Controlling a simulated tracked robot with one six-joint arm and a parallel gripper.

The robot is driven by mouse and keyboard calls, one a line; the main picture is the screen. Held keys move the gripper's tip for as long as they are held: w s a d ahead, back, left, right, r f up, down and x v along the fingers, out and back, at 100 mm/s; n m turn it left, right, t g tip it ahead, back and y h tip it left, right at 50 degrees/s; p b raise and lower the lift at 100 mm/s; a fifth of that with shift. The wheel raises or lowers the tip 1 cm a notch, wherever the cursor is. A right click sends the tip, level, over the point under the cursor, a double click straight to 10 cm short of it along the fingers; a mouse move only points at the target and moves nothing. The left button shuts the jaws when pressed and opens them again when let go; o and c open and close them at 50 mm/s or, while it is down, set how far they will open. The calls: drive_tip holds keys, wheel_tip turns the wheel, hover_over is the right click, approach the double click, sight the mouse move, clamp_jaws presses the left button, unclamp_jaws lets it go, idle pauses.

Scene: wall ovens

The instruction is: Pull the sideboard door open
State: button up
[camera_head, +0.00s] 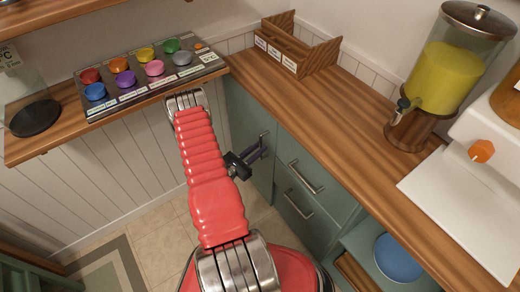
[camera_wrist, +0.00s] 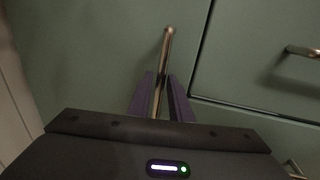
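The sideboard door (camera_head: 240,112) is the tall green panel at the left end of the sideboard, next to the corner; it looks closed. It also fills the left of the wrist view (camera_wrist: 85,65). Its slim metal handle (camera_wrist: 167,42) stands near the door's right edge. My gripper (camera_head: 262,148) is at this handle. In the wrist view, its two dark purple fingers (camera_wrist: 161,90) lie close on either side of the handle, drawn in around its lower part. The handle's lower end is hidden by my gripper.
Green drawers (camera_head: 305,180) with bar handles are right of the door. Above runs a wooden counter (camera_head: 330,125) with a wooden organizer (camera_head: 297,48) and a drink dispenser (camera_head: 445,75). An open shelf holds a blue plate (camera_head: 398,258). Tiled floor (camera_head: 165,245) is clear before the door.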

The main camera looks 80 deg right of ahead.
drive_tip(key=shift+x, duration=0.85)
clamp_jaws()
